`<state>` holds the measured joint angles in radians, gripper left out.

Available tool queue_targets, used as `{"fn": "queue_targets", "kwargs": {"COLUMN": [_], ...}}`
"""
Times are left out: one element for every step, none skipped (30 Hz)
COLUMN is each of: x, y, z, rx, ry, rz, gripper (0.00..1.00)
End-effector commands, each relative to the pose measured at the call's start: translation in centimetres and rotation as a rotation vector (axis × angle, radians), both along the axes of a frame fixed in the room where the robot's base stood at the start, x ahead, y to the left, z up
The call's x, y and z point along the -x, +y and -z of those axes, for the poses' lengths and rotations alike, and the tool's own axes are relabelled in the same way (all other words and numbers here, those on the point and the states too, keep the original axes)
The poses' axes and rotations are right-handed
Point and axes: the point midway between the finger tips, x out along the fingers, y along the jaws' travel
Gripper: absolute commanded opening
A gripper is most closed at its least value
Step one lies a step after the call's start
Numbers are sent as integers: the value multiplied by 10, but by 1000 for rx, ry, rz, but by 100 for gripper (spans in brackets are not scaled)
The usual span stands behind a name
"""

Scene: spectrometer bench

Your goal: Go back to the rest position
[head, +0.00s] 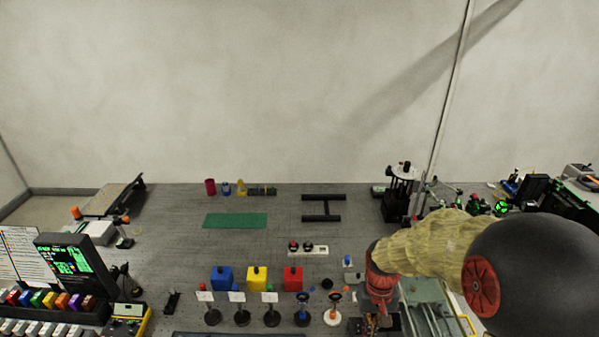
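My arm reaches in from the right edge, with a dark rounded link, a yellowish covered link and a red wrist. My gripper (376,324) hangs below the red wrist at the front of the bench (210,262), right of a small orange and white stand (333,317). It is small and partly cut by the bottom edge. I cannot see its fingertips clearly, nor whether it holds anything.
Blue (221,279), yellow (257,279) and red (292,279) blocks stand mid-bench behind several labelled stands. A green mat (235,220) lies farther back. A screen (73,264) stands at left, a dark apparatus (399,190) at back right. Bare bench surrounds the mat.

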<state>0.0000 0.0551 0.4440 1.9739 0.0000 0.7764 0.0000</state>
Motion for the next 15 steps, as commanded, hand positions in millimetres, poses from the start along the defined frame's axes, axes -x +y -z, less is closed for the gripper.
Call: {"fn": "queue_targets", "kwargs": {"x": [8,13,20,26,31,39,44,49,56,62,68,75,80,85,92], "y": [0,0,0,0,0,0,0,0,0,0,0,0,0,0,0], "z": [-8,-15,-23,-28,-34,-41,-47,-51,-57,-61,-65,-70,-73,-76,-80], "rx": [0,0,0,0,0,0,0,0,0,0,0,0,0,0,0], "ry": [-18,-27,-39,-50,-61,-76,-89,-102,-121,-134,-148,-168,-184,-200,-223], "rz": [0,0,0,0,0,0,0,0,0,0,0,0,0,0,0], "gripper": [0,0,0,0,0,0,0,0,0,0,0,0,0,0,0]}}
